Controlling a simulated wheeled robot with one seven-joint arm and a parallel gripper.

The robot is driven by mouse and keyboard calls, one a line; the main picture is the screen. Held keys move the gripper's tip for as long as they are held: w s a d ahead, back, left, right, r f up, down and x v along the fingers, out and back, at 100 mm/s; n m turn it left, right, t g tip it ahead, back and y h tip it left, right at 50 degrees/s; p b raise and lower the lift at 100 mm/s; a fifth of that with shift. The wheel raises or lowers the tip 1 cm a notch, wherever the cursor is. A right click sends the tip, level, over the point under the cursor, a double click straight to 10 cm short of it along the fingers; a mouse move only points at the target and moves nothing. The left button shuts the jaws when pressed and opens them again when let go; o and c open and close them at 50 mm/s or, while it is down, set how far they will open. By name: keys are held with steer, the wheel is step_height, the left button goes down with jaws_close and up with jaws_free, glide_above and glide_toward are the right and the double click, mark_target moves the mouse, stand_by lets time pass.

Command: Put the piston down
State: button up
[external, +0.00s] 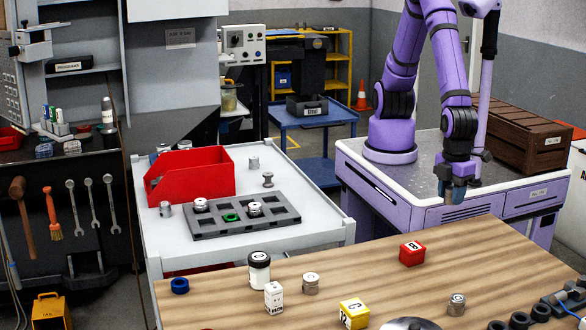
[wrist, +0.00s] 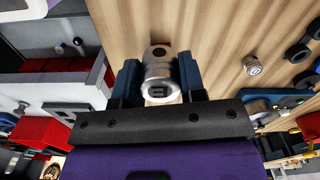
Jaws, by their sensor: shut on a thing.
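My gripper (external: 455,195) hangs in the external view beside the far edge of the wooden table (external: 380,255). In the wrist view my gripper (wrist: 159,64) has its two blue fingers on either side of a silver metal piston (wrist: 160,84), shut on it. The piston shows a dark mark on its near face and a dark hole at its far end. The wood grain shows beyond it; whether it touches the wood cannot be told. In the external view I cannot make out the held piston.
A red block (external: 412,253) stands on the table near my gripper. A yellow block (external: 354,313), a silver cylinder (external: 456,305) and a black-and-white jar (external: 259,270) are nearer. A grey tray (external: 272,228) and a red bin (external: 205,172) sit on the white bench. Bare wood lies between the blocks.

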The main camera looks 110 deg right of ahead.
steer(key=w+d+m, duration=0.2)
steer(key=w+d, duration=0.4)
steer(key=w, duration=0.5)
steer(key=w+d+m, duration=0.2)
steer(key=w+d, duration=0.5)
steer(key=w, duration=0.4)
steer(key=w+d+m, duration=0.2)
steer(key=w+d, duration=0.4)
steer(key=d, duration=0.5)
steer(key=w+d+m, duration=0.3)
steer(key=w+d, duration=0.4)
steer(key=d, duration=0.3)
steer(key=w+d+m, duration=0.2)
steer(key=d+m, duration=0.1)
steer(key=d, duration=1.2)
steer(key=m, duration=0.6)
glide_above(259, 152)
step_height(259, 152, down, 3)
steer(key=shift+a+f, duration=0.15)
steer(key=shift+f, duration=4.4)
